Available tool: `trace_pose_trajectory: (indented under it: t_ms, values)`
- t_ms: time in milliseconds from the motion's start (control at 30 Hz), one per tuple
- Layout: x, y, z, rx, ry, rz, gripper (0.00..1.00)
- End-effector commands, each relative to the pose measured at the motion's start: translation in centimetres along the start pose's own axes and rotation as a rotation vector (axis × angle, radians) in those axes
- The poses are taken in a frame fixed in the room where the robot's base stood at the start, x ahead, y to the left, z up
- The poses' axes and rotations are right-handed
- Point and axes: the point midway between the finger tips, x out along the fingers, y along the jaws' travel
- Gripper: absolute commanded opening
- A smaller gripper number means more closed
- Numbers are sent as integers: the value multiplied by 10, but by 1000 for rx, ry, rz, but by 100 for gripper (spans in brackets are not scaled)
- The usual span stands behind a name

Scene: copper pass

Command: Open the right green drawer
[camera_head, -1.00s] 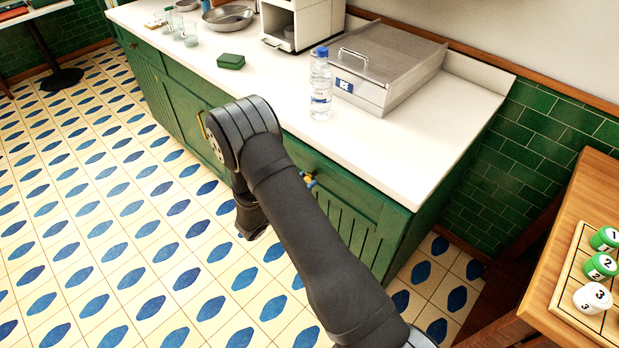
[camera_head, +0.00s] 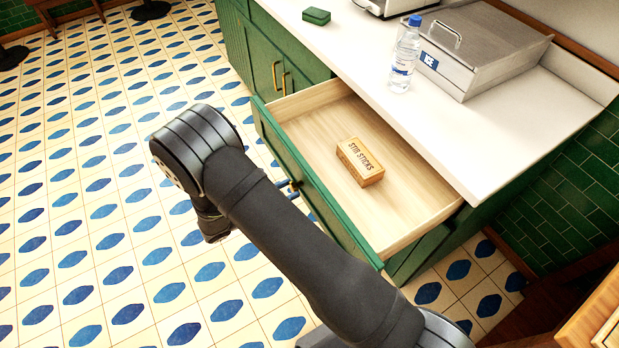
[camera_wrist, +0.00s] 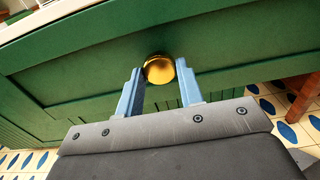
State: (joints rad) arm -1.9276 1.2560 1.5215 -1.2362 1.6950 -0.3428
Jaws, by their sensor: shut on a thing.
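The right green drawer (camera_head: 308,185) is pulled well out from under the white counter, showing its pale wood inside. A wooden box marked "STIR STICKS" (camera_head: 360,162) lies in it. In the wrist view, the green drawer front (camera_wrist: 80,82) fills most of the picture, with a round brass knob (camera_wrist: 159,69) in its middle. My gripper (camera_wrist: 160,76) has its two blue fingers shut on the knob, one on each side.
A clear water bottle (camera_head: 405,58) and a steel ice bin (camera_head: 482,50) stand on the counter (camera_head: 455,140) above the drawer. A small green box (camera_head: 316,16) sits further left. Cabinet doors with brass handles (camera_head: 277,78) are left of the drawer. Tiled floor in front is clear.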

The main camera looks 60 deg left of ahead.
Motion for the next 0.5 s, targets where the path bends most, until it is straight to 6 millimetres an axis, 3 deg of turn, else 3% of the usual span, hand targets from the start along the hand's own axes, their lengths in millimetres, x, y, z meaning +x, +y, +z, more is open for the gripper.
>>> trace_pose_trajectory:
  t_ms: [200,500]
  values:
    - [-45,0,0,1,-1,1,0]
    - [-74,0,0,-1,-2,-1,0]
